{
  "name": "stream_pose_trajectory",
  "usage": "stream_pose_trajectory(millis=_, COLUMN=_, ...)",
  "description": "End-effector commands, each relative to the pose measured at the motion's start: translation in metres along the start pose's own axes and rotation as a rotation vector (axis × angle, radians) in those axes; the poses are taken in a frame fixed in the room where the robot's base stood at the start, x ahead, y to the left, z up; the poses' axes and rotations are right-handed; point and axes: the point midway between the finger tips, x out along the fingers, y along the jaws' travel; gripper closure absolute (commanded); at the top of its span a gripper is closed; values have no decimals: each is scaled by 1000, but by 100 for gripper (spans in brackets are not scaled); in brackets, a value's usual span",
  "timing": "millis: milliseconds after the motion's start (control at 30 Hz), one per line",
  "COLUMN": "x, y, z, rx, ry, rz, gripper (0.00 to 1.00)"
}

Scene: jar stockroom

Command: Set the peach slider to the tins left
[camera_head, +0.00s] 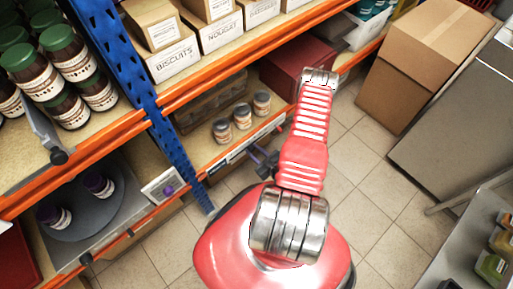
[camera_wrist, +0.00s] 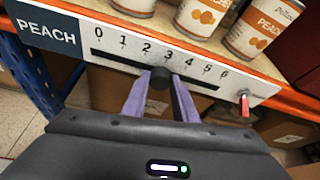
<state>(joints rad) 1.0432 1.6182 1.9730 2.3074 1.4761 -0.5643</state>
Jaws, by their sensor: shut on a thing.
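The peach slider's dark knob (camera_wrist: 159,76) sits on a slotted scale plate (camera_wrist: 118,50) marked 0 to 6, beside a PEACH label (camera_wrist: 48,34). The knob is near the 3, but its exact reading is hard to tell at this angle. My gripper (camera_wrist: 160,88) is shut on the knob, one purple finger on each side. In the head view my gripper (camera_head: 264,164) is at the shelf edge, and my arm hides part of it. Three peach tins (camera_head: 221,130) stand on the shelf just above the plate; they also show in the wrist view (camera_wrist: 200,15).
A red tab (camera_wrist: 244,104) is at the plate's right end. A blue rack post (camera_head: 165,130) stands left of the tins. Dark jars (camera_head: 60,62) and a grey round tray (camera_head: 88,222) are on the left shelves. A cardboard carton (camera_head: 420,60) stands on the floor at right.

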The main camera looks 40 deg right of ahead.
Motion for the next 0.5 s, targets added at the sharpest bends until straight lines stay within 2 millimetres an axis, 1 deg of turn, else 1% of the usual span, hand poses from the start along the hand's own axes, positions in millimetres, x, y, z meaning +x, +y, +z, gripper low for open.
stream_pose_trajectory(millis=267, x=-1, y=-1, z=0, rx=-1, ry=0, rz=-4, gripper=100)
stream_pose_trajectory(millis=300, x=-1, y=-1, z=0, rx=0, ry=0, rz=-4, gripper=73)
stream_pose_trajectory(millis=500, x=-1, y=-2, z=-1, rx=0, ry=1, rz=-5, gripper=59)
